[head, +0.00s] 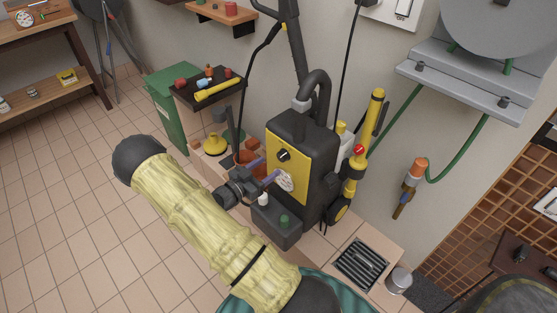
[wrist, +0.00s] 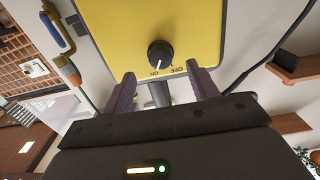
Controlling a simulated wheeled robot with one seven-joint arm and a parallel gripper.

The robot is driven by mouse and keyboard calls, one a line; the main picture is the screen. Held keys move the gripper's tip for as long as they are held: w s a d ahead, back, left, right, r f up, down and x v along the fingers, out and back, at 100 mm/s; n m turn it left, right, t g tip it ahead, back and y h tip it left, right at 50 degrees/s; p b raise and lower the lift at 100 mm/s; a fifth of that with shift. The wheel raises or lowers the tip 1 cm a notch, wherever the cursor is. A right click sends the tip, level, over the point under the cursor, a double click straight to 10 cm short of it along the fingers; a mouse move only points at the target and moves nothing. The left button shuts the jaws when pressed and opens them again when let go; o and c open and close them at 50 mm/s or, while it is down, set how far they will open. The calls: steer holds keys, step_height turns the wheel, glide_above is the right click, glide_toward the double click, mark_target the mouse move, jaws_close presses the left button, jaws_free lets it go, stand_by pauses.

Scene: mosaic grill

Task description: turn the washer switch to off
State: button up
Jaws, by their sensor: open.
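The washer (head: 308,160) is a dark upright machine with a yellow front panel (wrist: 190,25). Its switch is a round black knob (head: 283,155), which also shows in the wrist view (wrist: 160,53). In the wrist view the panel is upside down. The knob's white pointer line points towards the ON mark (wrist: 154,73); the OFF mark (wrist: 180,70) is beside it. My gripper (head: 266,171) is open in front of the panel. In the wrist view its two purple fingers (wrist: 161,73) are spread, with the knob beyond and between their tips. I see no contact with the knob.
A thick black hose (head: 318,90) rises from the washer's top. A yellow lance (head: 367,130) stands at its right. A dark tray of tools (head: 207,88) and a green bin (head: 167,105) are behind at left. Tiled floor (head: 60,200) is clear at left.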

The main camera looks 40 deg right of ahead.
mark_target(280, 158)
steer(key=d, duration=0.6)
steer(key=shift+w+d, duration=0.1)
steer(key=shift+w, duration=0.15)
steer(key=c, duration=1)
steer(key=shift+n, duration=0.5)
steer(key=n+p, duration=0.2)
steer(key=n, duration=0.3)
steer(key=shift+r, duration=0.1)
steer(key=n+p, duration=0.1)
steer(key=n, duration=0.5)
steer(key=shift+p, duration=0.35)
